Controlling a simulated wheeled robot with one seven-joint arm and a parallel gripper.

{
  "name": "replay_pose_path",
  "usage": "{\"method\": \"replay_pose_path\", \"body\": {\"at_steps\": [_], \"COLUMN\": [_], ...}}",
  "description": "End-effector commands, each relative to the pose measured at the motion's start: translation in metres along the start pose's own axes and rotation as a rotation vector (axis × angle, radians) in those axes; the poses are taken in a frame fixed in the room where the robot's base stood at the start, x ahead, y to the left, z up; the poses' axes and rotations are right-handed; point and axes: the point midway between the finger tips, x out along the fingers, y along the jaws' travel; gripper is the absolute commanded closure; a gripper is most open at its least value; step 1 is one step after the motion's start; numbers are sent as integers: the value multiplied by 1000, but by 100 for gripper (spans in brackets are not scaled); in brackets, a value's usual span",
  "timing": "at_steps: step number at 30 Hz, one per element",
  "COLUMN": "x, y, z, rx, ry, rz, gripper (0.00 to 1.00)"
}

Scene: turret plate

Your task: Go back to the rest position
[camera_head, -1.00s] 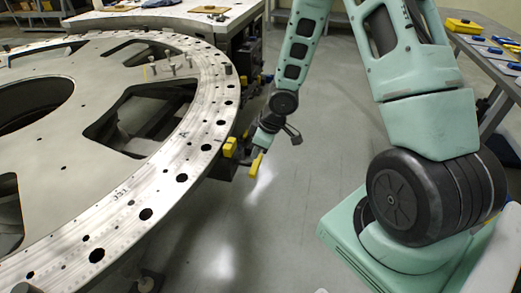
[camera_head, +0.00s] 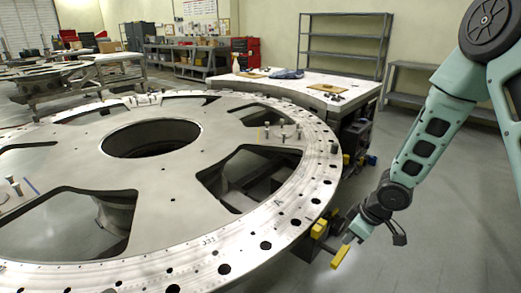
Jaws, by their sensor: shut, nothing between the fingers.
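My gripper (camera_head: 341,256) hangs at the end of my green arm, low and right of centre in the head view. It is dark with yellow at its tip and points down and left. It is shut, with nothing seen held in it. It is beside the right outer rim of the large round metal turret plate (camera_head: 285,222). A yellow block (camera_head: 319,228) shows close by at the rim; whether it touches my gripper I cannot tell. No marker of a rest position shows.
A white-topped workbench (camera_head: 345,87) with small items stands behind the plate. Empty grey shelves (camera_head: 343,45) are against the back wall. Several small pins (camera_head: 281,136) stand on the plate. Grey floor (camera_head: 430,200) is open to the right of the plate.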

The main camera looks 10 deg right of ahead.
Motion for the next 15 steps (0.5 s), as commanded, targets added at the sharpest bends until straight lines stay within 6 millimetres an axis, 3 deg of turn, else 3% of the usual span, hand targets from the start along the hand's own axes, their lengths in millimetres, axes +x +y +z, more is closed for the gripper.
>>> {"method": "replay_pose_path", "body": {"at_steps": [4, 7, 11, 15], "x": [-20, -48, -91, -136], "y": [-19, -51, -112, -185], "z": [-22, -43, -59, -54], "rx": [-12, -17, -11, -2], "ry": [-31, -75, -138, -200], "rz": [35, 70, 95, 77], "gripper": [100, 100, 100, 100]}}
